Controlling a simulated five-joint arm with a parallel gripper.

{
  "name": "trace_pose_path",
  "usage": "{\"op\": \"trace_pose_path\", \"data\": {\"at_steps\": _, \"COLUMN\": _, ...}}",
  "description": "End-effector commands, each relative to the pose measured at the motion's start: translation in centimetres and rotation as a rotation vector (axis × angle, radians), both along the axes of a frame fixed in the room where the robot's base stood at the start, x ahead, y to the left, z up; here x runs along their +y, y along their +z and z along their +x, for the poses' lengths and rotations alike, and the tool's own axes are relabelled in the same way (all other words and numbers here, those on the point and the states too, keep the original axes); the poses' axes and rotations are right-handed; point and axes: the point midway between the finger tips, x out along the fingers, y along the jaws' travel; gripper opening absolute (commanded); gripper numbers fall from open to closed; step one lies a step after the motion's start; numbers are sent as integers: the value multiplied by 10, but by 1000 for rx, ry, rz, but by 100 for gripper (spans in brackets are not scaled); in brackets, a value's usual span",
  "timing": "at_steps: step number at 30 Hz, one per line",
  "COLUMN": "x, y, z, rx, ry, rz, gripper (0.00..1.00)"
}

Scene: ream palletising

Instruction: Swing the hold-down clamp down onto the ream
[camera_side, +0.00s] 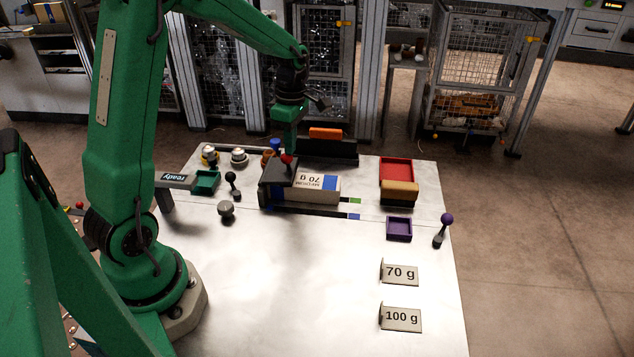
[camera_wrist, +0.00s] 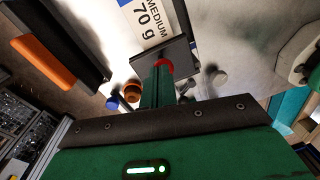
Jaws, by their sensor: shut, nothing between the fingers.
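The ream (camera_side: 318,188), a white pack with a blue band marked "MEDIUM 70 g", lies flat near the back middle of the table. It also shows in the wrist view (camera_wrist: 150,28). The hold-down clamp, a dark plate (camera_side: 278,174) with a red knob (camera_side: 287,158), extends over the ream's left end in the side view; whether it presses on the ream I cannot tell. My gripper (camera_side: 289,149) is shut and empty, pointing down right at the red knob. In the wrist view its fingers (camera_wrist: 158,76) partly hide the knob and the clamp plate (camera_wrist: 178,52).
A dark wall with an orange block (camera_side: 325,133) stands behind the ream. Blue and orange knobs stand close left of my gripper. A red tray (camera_side: 396,170), purple tray (camera_side: 399,228) and purple-knobbed lever (camera_side: 444,228) stand right. The front middle of the table is clear.

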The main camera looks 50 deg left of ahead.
Motion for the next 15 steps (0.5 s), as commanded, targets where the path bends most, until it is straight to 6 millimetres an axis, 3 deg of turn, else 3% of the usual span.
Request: {"op": "trace_pose_path", "data": {"at_steps": 15, "x": -12, "y": -17, "z": 10, "rx": 9, "ry": 0, "rz": 1, "gripper": 0}}
